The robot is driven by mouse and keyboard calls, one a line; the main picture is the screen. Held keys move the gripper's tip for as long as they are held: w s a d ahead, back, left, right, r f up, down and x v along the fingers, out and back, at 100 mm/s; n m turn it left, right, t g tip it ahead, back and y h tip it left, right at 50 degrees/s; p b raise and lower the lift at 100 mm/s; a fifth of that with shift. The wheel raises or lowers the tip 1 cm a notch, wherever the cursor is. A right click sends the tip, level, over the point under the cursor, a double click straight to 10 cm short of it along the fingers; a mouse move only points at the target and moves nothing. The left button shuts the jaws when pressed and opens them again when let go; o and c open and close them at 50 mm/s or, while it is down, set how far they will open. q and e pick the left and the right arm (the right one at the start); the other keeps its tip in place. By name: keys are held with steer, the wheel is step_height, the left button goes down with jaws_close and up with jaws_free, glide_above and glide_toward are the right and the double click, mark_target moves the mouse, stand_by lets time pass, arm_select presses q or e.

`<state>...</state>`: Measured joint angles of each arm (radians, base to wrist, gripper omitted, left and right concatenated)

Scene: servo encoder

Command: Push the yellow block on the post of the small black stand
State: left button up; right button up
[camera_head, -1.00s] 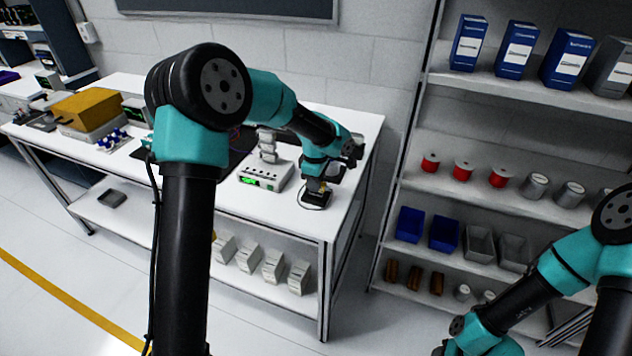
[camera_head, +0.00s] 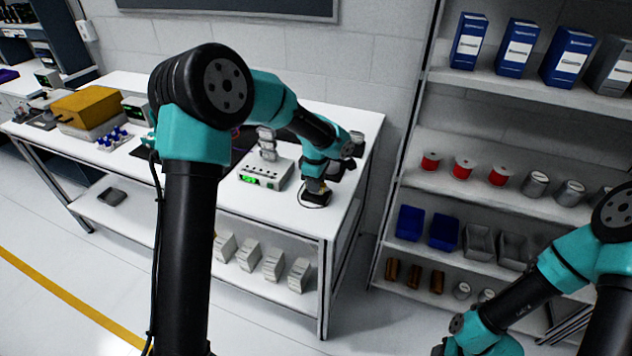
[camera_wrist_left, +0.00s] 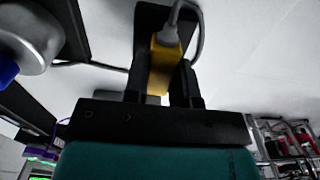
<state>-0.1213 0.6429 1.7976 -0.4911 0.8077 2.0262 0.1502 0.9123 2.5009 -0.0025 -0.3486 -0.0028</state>
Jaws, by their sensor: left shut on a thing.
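The yellow block (camera_wrist_left: 164,68) sits between the two fingers of my left gripper (camera_wrist_left: 163,86), which is shut on it. A grey cable runs from the block's far end in the left wrist view. The small black stand (camera_head: 315,202) is on the white bench near its front right corner. In the head view my left gripper (camera_head: 316,186) is right over the stand. A dark plate of the stand (camera_wrist_left: 150,18) shows behind the block in the left wrist view. The post is hidden, so I cannot tell how far the block is on it. My right gripper is out of view.
A white box with a green display (camera_head: 264,175) stands left of the stand on the bench (camera_head: 345,125). A yellow-brown box (camera_head: 86,106) is at the far left. A shelf rack (camera_head: 500,195) with spools and bins stands to the right.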

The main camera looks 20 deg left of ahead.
arm_select(q)
steer(key=o, duration=1)
step_height(320, 180, up, 17)
steer(key=shift+r, duration=0.15)
stand_by(0.5)
